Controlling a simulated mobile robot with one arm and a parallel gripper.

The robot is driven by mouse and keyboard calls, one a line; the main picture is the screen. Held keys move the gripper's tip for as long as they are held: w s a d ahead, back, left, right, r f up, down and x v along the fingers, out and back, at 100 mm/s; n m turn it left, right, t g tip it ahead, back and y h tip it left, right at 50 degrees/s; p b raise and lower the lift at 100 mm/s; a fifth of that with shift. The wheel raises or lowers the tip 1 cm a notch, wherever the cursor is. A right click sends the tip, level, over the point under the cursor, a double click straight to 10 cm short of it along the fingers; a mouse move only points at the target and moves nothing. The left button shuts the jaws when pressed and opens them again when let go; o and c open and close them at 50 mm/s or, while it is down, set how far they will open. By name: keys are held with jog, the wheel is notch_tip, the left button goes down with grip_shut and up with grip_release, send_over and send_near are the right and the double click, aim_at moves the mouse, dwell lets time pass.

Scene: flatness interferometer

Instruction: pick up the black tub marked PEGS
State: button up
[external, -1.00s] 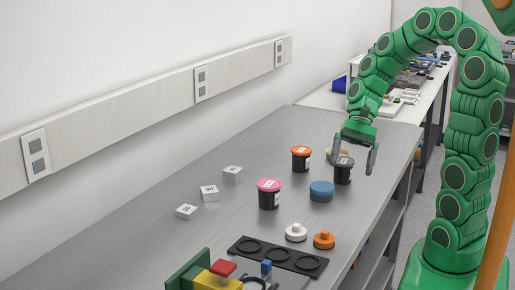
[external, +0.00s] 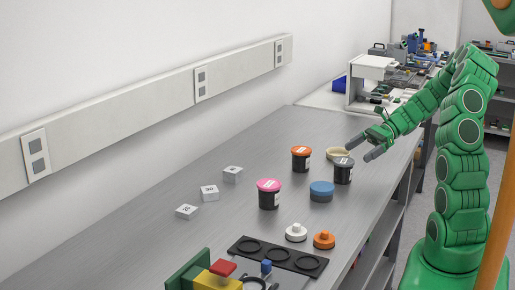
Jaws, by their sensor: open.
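Three black tubs stand upright on the grey bench: one with a grey lid (external: 343,173), one with an orange lid (external: 301,163) and one with a pink lid (external: 269,198). Their labels are too small to read, so I cannot tell which is marked PEGS. My gripper (external: 361,151) is open and empty, its two fingers spread and reaching left from the bench's right side. In the picture it lies just above and right of the grey-lidded tub. I see no contact with that tub.
White (external: 296,233) and orange (external: 324,240) knobbed pieces, a black holder (external: 262,252) and white cubes (external: 209,193) are nearer. The bench's left rear is clear.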

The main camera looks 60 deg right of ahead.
aim_at(349, 159)
jog(key=shift+w+a+f, duration=0.55)
jog(key=shift+w+f, duration=0.05)
jog(key=shift+w, duration=0.05)
jog(key=shift+w+d+f+x, duration=0.1)
jog(key=shift+x, duration=0.75)
jog(key=shift+w+d+f+x, duration=0.1)
jog(key=shift+x, duration=0.8)
jog(key=shift+d+f+x, duration=0.15)
jog(key=shift+x, duration=0.7)
jog(key=c, duration=1)
jog(key=shift+r, duration=0.1)
